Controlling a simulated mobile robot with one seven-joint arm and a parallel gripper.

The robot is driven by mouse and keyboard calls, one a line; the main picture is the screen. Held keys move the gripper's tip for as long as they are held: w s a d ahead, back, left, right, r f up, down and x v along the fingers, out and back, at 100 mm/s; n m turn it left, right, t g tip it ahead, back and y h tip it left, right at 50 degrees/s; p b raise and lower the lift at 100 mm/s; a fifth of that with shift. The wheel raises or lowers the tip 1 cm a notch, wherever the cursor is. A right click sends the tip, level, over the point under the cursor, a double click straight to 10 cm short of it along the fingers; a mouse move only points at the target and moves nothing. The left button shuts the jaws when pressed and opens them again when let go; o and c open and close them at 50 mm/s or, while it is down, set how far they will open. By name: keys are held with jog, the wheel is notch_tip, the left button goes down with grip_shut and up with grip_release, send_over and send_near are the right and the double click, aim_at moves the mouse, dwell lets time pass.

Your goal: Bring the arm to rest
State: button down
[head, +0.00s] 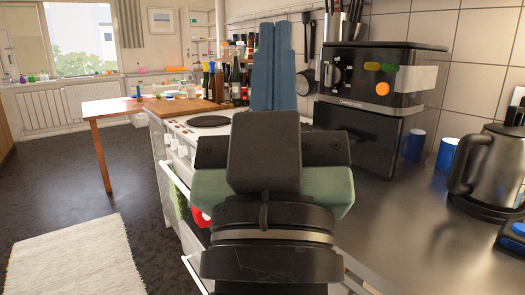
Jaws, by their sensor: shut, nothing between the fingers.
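My gripper (273,28) stands in the middle of the head view, seen from behind my dark wrist. Its two blue fingers point up and lie close together, shut with nothing between them. The fingers appear in front of the tiled back wall, between the bottles and the black appliance. My wrist and gripper body hide part of the cooker and the worktop.
The white cooker (170,140) is left of my wrist, with bottles (237,80) behind it. A black appliance (370,100) and a kettle (492,165) stand on the steel worktop (390,220) at right. The dark floor at left is mostly open, with a pale rug (75,262).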

notch_tip(320, 180, up, 32)
jog(key=s+a+y+p, duration=0.1)
jog(key=s+p, duration=0.1)
jog(key=p, duration=2.7)
jog(key=shift+s+m+t, duration=0.3)
jog(key=shift+s+t, duration=0.05)
jog(key=shift+t, duration=0.05)
